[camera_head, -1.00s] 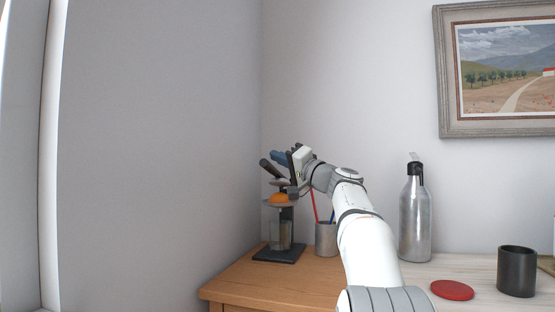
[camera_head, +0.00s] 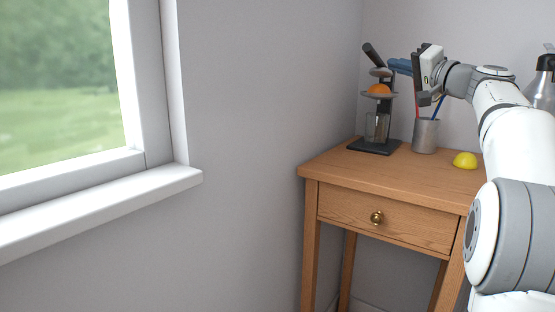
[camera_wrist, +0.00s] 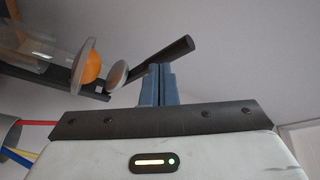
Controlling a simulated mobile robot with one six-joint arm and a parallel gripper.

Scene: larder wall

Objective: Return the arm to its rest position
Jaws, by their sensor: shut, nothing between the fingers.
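My gripper (camera_head: 400,66) is at the upper right of the head view, above the wooden side table. Its blue fingers point left, towards the juicer's handle. In the wrist view the fingers (camera_wrist: 158,86) are together with nothing between them. A lever juicer (camera_head: 375,147) with a dark base stands at the back of the table, an orange fruit half (camera_head: 379,89) on its cup and a clear glass (camera_head: 377,127) below. In the wrist view the juicer's dark handle (camera_wrist: 165,62) shows just beyond the fingers; whether they touch cannot be told.
A metal cup (camera_head: 425,136) with red and blue sticks stands right of the juicer. A yellow lemon half (camera_head: 465,160) lies on the wooden table (camera_head: 340,164). A steel bottle (camera_head: 543,85) is partly behind my arm. A window sill (camera_head: 100,208) is at left.

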